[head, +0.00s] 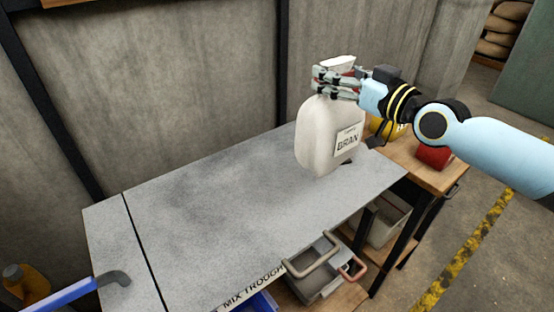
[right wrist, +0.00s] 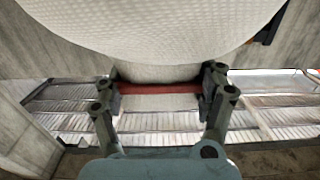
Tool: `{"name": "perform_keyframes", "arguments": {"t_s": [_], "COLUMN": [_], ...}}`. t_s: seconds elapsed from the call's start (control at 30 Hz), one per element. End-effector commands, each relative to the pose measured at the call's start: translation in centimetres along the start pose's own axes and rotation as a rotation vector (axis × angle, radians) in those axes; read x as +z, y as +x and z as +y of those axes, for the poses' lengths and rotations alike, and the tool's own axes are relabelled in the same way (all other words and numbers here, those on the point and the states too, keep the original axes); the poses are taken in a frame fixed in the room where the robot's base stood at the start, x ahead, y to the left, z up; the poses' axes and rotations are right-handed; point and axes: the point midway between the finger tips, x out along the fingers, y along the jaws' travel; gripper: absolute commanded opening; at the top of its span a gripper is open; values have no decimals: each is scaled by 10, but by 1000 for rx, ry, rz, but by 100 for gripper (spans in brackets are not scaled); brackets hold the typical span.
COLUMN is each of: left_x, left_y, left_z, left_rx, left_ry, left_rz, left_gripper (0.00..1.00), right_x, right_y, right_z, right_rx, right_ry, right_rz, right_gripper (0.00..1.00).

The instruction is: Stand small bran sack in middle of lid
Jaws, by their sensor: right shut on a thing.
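The small bran sack (head: 318,138) is off-white, with a dark-lettered BRAN label on its side. My right gripper (head: 338,84) is shut on its top and holds it over the right part of the lid. The sack hangs about upright. In the right wrist view the pale sack (right wrist: 160,30) fills the top, and a red band shows between the fingers of my gripper (right wrist: 160,88). The lid (head: 215,220) is a wide flat grey sheet, bare on top, marked MIX TROUGH along its front edge. My left gripper is not in view.
A wooden bench (head: 425,165) with a red thing (head: 434,156) and a yellow thing (head: 384,128) stands right of the lid. A grey wall (head: 180,90) rises behind. A blue-handled bar (head: 65,294) is at lower left.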

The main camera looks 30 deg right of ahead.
Motion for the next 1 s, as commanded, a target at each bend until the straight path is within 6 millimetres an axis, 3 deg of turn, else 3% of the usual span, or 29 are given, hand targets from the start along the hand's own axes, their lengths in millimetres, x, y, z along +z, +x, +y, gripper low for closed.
{"name": "perform_keyframes", "arguments": {"t_s": [0.17,0.6,0.8,1.0], "left_x": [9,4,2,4], "left_y": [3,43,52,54], "left_z": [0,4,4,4], "left_rx": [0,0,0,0], "left_ry": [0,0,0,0], "left_rz": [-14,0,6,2], "left_gripper": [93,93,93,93], "right_x": [-2,42,58,63], "right_y": [4,51,69,76], "right_z": [-4,-59,-81,-90], "right_rx": [-1,1,2,2], "right_ry": [2,7,4,0], "right_rz": [16,18,16,16], "right_gripper": [14,14,14,14]}}
